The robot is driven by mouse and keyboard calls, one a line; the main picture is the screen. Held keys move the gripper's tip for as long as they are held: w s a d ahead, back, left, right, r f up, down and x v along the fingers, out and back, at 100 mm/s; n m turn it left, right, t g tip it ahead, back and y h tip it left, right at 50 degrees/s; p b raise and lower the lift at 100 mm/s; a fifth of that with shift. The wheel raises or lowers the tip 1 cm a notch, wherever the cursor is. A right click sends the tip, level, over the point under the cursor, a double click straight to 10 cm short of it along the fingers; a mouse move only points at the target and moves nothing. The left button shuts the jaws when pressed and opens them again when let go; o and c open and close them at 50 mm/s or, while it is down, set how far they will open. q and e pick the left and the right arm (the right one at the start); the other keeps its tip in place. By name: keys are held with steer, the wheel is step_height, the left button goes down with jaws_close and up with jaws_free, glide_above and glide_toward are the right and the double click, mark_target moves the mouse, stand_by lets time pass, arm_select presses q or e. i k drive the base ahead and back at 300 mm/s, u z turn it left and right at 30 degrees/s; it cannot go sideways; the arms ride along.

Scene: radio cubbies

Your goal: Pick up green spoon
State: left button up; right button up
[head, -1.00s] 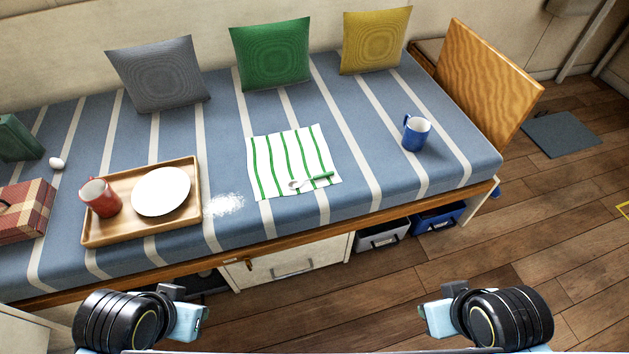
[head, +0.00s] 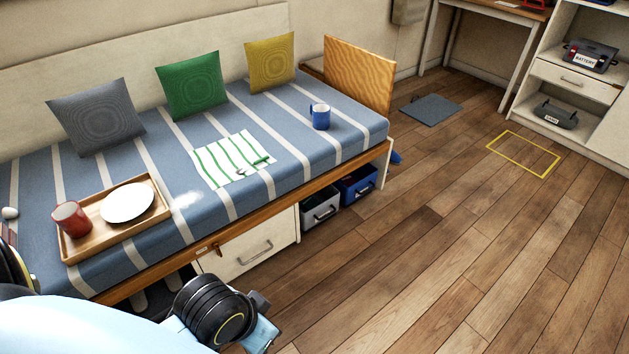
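The green spoon (head: 262,160) is small in the head view. It lies on the front right part of a white cloth with green stripes (head: 213,164), on the blue striped bench cushion. Its handle is green and its pale bowl end points left. My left gripper (head: 262,335) shows at the bottom, beyond a black wrist joint, in front of the bench and well away from the spoon. Its fingers are too unclear to tell whether they are open. My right gripper is out of view.
A wooden tray (head: 72,248) holds a red mug (head: 70,218) and a white plate (head: 127,202). A blue mug (head: 320,117) stands right of the cloth. Bins (head: 357,186) sit under the bench.

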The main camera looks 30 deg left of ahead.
mark_target(241, 170)
steer(key=z, duration=0.2)
steer(key=i, duration=0.6)
steer(key=u, duration=0.95)
steer(key=i, duration=1.35)
steer(key=u, duration=1.7)
steer(key=i, duration=0.3)
steer(key=u, duration=0.3)
